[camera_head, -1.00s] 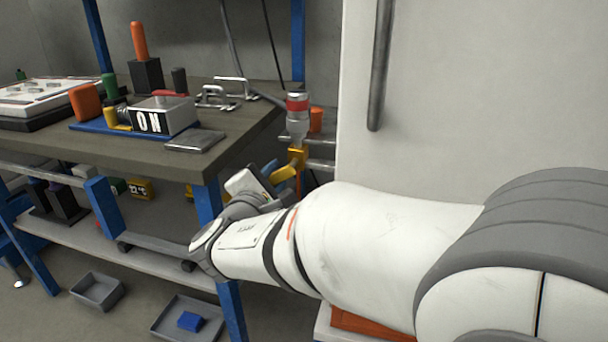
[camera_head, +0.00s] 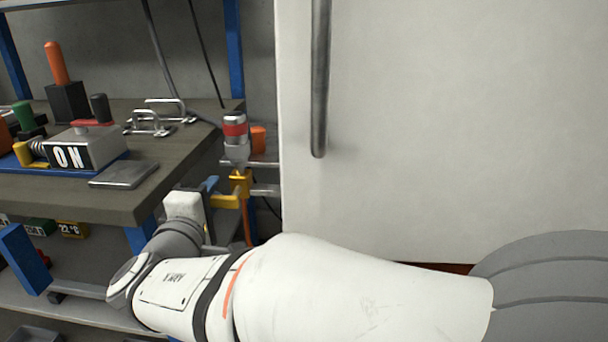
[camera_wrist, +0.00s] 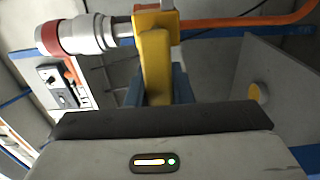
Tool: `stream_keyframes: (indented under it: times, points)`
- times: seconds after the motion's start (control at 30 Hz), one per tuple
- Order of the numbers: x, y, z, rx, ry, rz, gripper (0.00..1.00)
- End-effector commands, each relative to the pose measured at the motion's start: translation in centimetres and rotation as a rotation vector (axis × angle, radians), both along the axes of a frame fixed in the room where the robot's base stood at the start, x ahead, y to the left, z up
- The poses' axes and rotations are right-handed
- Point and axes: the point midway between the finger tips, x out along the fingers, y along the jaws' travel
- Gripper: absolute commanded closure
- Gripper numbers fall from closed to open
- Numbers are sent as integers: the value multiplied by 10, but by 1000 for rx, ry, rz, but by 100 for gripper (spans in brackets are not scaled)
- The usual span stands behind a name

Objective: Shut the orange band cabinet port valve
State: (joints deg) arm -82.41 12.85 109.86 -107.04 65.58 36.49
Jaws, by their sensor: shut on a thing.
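The valve (camera_head: 240,186) has a yellow body and a yellow lever, beside the white cabinet's left edge. A metal coupling (camera_head: 236,150) with a red band stands upright above it, and an orange hose hangs below. In the wrist view the yellow lever (camera_wrist: 155,60) points toward my gripper, with the red-banded coupling (camera_wrist: 75,38) at the left. My gripper (camera_head: 212,195) is shut on the lever, reaching it from the left. Blue fingertips show around the lever in the wrist view (camera_wrist: 160,88). Part of the lever is hidden by the gripper.
The white cabinet door (camera_head: 430,120) with a long vertical handle (camera_head: 320,75) fills the right. A workbench (camera_head: 110,195) with an ON box (camera_head: 75,150) and metal loops stands at the left, close to my gripper. An orange part (camera_head: 258,138) is behind the coupling.

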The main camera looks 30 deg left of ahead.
Motion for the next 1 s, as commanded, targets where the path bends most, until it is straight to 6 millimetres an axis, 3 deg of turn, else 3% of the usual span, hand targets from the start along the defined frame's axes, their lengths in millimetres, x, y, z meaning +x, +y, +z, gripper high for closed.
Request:
stream_keyframes:
  times: [0.47,0.5,0.7,0.77,1.0]
  points:
    - [-8,2,0,16,9,9,100]
    - [-8,2,0,15,8,9,79]
    - [-9,3,0,14,8,12,63]
    - [-9,3,0,14,8,13,58]
    - [-10,3,0,14,7,14,58]
